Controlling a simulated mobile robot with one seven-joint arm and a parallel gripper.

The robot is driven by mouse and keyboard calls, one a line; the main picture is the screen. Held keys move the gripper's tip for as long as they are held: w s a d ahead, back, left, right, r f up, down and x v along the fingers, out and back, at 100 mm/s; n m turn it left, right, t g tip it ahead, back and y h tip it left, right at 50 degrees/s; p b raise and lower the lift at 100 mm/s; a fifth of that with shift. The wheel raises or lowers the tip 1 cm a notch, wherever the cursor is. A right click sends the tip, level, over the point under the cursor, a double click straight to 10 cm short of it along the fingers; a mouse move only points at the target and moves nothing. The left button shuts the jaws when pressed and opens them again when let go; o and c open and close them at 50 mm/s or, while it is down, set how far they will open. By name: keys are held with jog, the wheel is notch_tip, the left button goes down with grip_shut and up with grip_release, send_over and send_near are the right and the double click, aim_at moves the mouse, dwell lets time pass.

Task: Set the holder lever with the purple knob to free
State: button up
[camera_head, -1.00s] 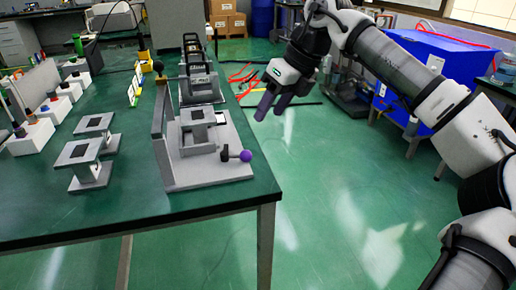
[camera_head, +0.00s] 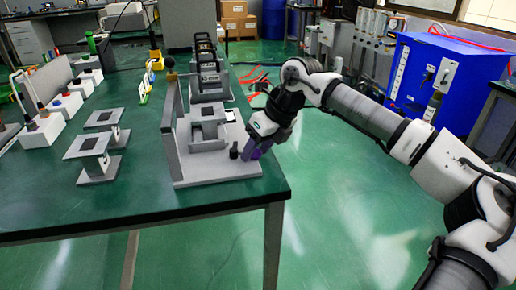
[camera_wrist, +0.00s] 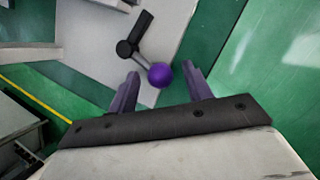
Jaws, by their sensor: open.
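The purple knob (camera_wrist: 160,75) sits on the end of the holder lever (camera_wrist: 140,58), a thin rod on a black pivot. In the wrist view the knob lies between the tips of my gripper (camera_wrist: 160,85), with a gap on each side. The gripper is open and not closed on the knob. In the head view my gripper (camera_head: 257,148) is at the right edge of the grey holder (camera_head: 215,172) and mostly hides the knob. The black pivot post (camera_head: 234,150) shows just left of the fingers.
The holder stands near the right front corner of the green table (camera_head: 120,215). Two small grey stands (camera_head: 92,165) and several white boxes with coloured tops (camera_head: 42,128) are to the left. More black-framed holders (camera_head: 210,85) stand behind.

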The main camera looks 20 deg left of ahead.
jog(key=c, duration=0.9)
jog(key=shift+s+d+m+b, duration=0.1)
jog(key=shift+s+m+b, duration=0.1)
jog(key=shift+m+b, duration=0.3)
jog(key=shift+s+m+t, duration=0.15)
jog(key=shift+m+t, duration=0.15)
jog(key=shift+t, duration=0.1)
jog(key=shift+r, duration=0.1)
jog(key=o, duration=0.9)
jog(key=p+v, duration=0.1)
jog(key=v, duration=1.2)
jog(key=shift+d+r+p, duration=0.15)
jog(key=shift+r+p, duration=0.15)
